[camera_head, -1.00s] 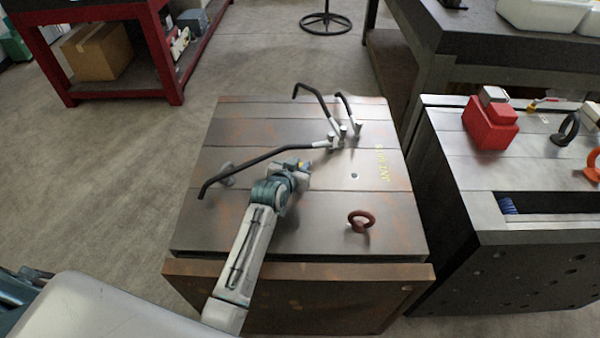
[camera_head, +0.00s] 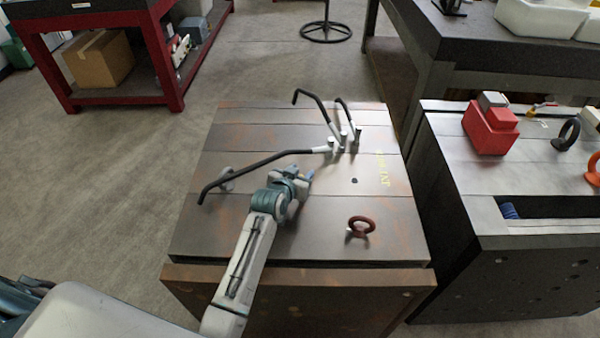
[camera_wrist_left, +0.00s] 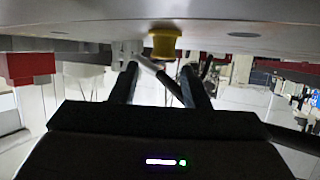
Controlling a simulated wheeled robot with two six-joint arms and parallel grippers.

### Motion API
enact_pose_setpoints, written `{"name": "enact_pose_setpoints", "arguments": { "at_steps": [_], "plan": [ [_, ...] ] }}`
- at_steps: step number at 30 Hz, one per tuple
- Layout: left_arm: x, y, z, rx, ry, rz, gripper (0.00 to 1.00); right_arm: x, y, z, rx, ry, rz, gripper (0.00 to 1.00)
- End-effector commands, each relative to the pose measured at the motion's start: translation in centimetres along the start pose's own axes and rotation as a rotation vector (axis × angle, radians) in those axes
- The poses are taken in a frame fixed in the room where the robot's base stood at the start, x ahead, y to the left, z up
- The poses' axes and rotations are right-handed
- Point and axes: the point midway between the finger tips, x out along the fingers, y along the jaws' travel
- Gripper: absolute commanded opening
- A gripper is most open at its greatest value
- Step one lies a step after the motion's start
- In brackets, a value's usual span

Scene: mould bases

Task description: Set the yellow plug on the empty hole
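The yellow plug (camera_wrist_left: 165,43) shows in the left wrist view, just beyond my fingertips and against the mould base's top face, which fills the top of that inverted picture. My left gripper (camera_wrist_left: 160,70) has its two dark fingers apart, with the plug in line with the gap. In the head view my left gripper (camera_head: 308,176) is low over the mould base (camera_head: 250,225), and the plug is hidden there. A small dark hole (camera_head: 354,180) shows to the right of the gripper. My right gripper is not in view.
Long black bent handles (camera_head: 262,163) stand behind and left of the gripper. A brown eyebolt (camera_head: 361,226) stands front right. A second mould base (camera_head: 455,165) with a red block (camera_head: 490,130) is at the right. The top around the hole is clear.

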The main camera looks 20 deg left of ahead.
Motion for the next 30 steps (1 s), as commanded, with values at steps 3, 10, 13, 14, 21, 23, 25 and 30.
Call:
{"name": "enact_pose_setpoints", "arguments": {
  "at_steps": [3, 10, 13, 14, 21, 23, 25, 30],
  "plan": [
    [0.1, 0.1, 1.4, -0.005, -0.021, 0.003, 0.41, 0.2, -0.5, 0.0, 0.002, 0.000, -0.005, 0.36],
    [-0.1, 0.2, 0.9, -0.006, -0.022, 0.003, 0.41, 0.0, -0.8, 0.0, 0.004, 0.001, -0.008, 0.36],
    [-0.7, 0.2, 0.2, -0.006, -0.022, 0.003, 0.41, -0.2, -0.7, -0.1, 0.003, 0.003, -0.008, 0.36],
    [-1.2, 0.1, 0.3, -0.005, -0.022, 0.003, 0.41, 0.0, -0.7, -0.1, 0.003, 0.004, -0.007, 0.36],
    [-6.1, 0.1, -0.1, -0.003, -0.013, 0.002, 0.41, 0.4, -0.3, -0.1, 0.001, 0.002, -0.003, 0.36],
    [-7.4, 0.1, -0.2, -0.003, -0.013, 0.002, 0.41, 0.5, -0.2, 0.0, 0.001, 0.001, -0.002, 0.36],
    [-8.8, 0.1, -0.3, -0.002, -0.012, 0.001, 0.41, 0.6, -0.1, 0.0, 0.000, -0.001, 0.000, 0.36],
    [-11.2, 0.0, -0.5, -0.002, -0.010, 0.002, 0.41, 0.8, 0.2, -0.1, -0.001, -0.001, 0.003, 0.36]
  ]
}}
